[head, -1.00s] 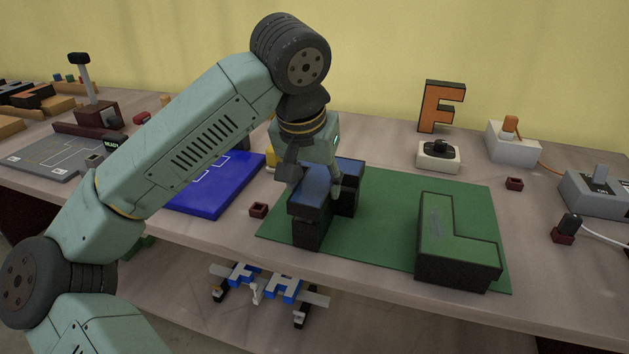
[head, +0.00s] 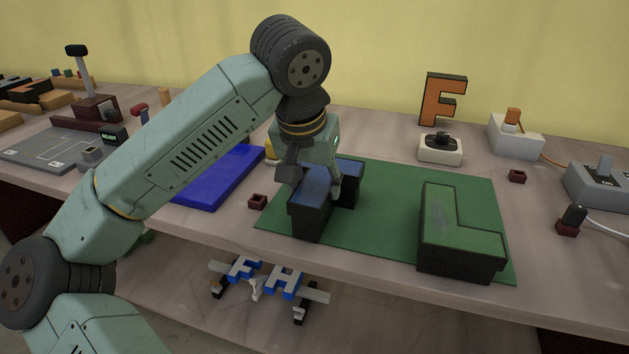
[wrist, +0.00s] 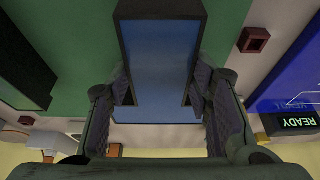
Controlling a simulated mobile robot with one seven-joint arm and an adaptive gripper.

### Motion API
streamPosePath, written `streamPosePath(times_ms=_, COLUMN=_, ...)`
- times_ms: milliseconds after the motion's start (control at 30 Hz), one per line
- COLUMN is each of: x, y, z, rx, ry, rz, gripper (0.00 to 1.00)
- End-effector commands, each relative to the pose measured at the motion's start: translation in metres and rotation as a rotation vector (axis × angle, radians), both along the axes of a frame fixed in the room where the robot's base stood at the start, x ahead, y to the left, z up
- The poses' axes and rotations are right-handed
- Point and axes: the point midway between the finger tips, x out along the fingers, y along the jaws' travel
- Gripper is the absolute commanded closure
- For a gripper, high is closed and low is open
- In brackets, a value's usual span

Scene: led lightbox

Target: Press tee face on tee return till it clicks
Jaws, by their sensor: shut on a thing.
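The tee (head: 310,192) is a T-shaped block with a blue face on top and dark side walls, the return. It stands at the left end of the green mat (head: 385,215). My gripper (head: 312,180) is over it, pointing down, with its fingers shut on its sides. In the wrist view the blue tee face (wrist: 160,55) lies between the two fingers (wrist: 160,95), with a dark rim along its edges. Whether the face sits fully down in the return cannot be told. The arm and gripper hide part of the tee in the head view.
A green-topped L block (head: 455,235) stands at the mat's right. A blue pad (head: 222,180) lies left of the mat, with a small dark red holder (head: 257,202) between. An orange F (head: 443,100) and a button box (head: 440,148) stand behind. The mat's middle is clear.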

Motion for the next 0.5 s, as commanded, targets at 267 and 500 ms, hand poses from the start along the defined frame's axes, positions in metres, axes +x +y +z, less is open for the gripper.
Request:
streamPosePath(times_ms=267, x=0.000, y=0.000, z=-0.008, rx=0.000, ry=0.000, rz=0.000, gripper=0.84)
streamPosePath(times_ms=500, x=0.000, y=0.000, z=-0.014, rx=0.000, ry=-0.001, rz=0.000, gripper=0.84)
